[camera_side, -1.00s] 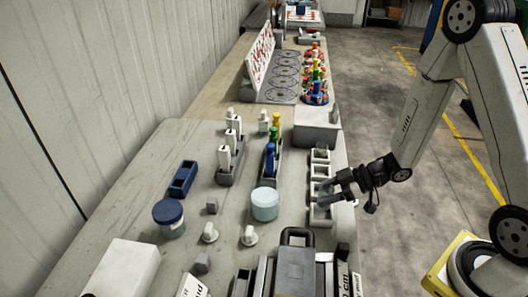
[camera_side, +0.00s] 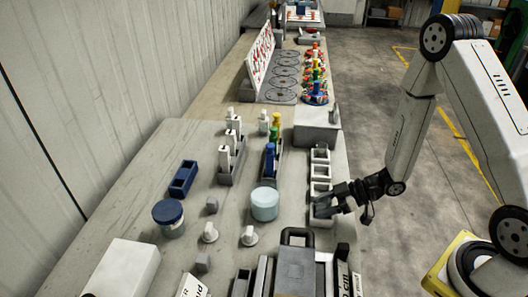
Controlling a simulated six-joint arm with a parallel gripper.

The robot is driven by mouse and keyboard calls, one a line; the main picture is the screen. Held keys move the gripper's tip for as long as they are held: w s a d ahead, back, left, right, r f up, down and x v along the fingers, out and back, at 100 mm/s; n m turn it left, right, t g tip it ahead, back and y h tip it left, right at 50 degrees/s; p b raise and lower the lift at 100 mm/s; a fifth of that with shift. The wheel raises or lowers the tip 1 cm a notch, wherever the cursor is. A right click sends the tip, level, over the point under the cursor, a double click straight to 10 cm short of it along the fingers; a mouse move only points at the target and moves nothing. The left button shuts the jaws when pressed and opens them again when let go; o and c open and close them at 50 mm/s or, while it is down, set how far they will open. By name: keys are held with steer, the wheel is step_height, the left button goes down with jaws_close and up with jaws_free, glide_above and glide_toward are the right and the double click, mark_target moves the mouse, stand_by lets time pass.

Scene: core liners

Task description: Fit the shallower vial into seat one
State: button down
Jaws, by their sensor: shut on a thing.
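My gripper (camera_side: 328,202) is dark and reaches in from the right over the near end of a row of pale square seats (camera_side: 321,171). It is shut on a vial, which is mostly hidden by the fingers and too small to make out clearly. The fingertips are at or just above the nearest seat. I cannot tell whether the vial is inside that seat or above it. The farther seats look empty. No seat number is readable, and I cannot compare vial depths.
A grey block (camera_side: 317,124) stands beyond the row. A light blue round tub (camera_side: 265,203) and a rack with blue, green and yellow pieces (camera_side: 279,163) stand left of it. A grey machine with a handle (camera_side: 295,265) is close in front. The table's right edge runs beside the seats.

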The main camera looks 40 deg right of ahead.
steer(key=shift+f, duration=0.2)
steer(key=shift+c, duration=0.6)
jaws_free()
steer(key=shift+r, duration=0.15)
steer(key=shift+d+r, duration=0.1)
steer(key=shift+d, duration=0.05)
steer(key=v, duration=1.1)
steer(key=shift+s+d+r, duration=0.15)
steer(key=shift+s+d, duration=0.1)
